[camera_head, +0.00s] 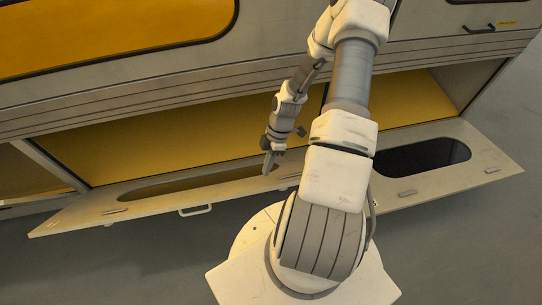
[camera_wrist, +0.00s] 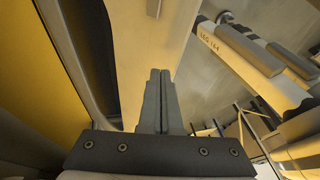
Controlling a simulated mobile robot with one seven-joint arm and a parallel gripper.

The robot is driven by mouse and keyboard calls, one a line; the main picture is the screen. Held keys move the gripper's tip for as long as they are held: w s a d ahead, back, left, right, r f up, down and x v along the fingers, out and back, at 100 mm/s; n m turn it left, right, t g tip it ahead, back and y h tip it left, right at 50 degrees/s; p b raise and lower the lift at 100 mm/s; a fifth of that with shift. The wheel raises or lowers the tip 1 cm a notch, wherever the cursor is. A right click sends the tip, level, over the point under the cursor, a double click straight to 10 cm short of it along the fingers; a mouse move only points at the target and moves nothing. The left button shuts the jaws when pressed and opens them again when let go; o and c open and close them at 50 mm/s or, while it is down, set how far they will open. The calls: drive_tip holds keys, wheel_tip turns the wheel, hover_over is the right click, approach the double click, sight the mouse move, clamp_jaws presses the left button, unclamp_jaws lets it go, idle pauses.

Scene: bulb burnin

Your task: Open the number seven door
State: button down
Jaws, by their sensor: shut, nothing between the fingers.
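A long cream door panel (camera_head: 80,215) hangs folded down and out from the cabinet's lower front, lying nearly flat, with its yellow-lined compartment (camera_head: 150,150) exposed behind it. It has a long rounded window and a bar handle (camera_head: 196,210) on its outer edge. I cannot read any number on it, so I cannot tell whether it is number seven. My gripper (camera_head: 268,168) points down over this panel by the window's right end; whether it touches is unclear. In the wrist view my gripper (camera_wrist: 158,75) has its fingers together and empty, with a cream panel (camera_wrist: 180,30) beyond.
Above, the cabinet has a closed front with an orange window (camera_head: 110,35) and a dark handle (camera_head: 478,30) at upper right.

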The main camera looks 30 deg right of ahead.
sight(267, 186)
drive_tip(key=shift+s+a+f+b, duration=0.2)
drive_tip(key=shift+s+f, duration=0.4)
drive_tip(key=shift+s, duration=0.05)
drive_tip(key=shift+s+a+f+b, duration=0.2)
drive_tip(key=shift+s+f, duration=0.35)
drive_tip(key=shift+s, duration=0.1)
drive_tip(key=shift+f, duration=0.15)
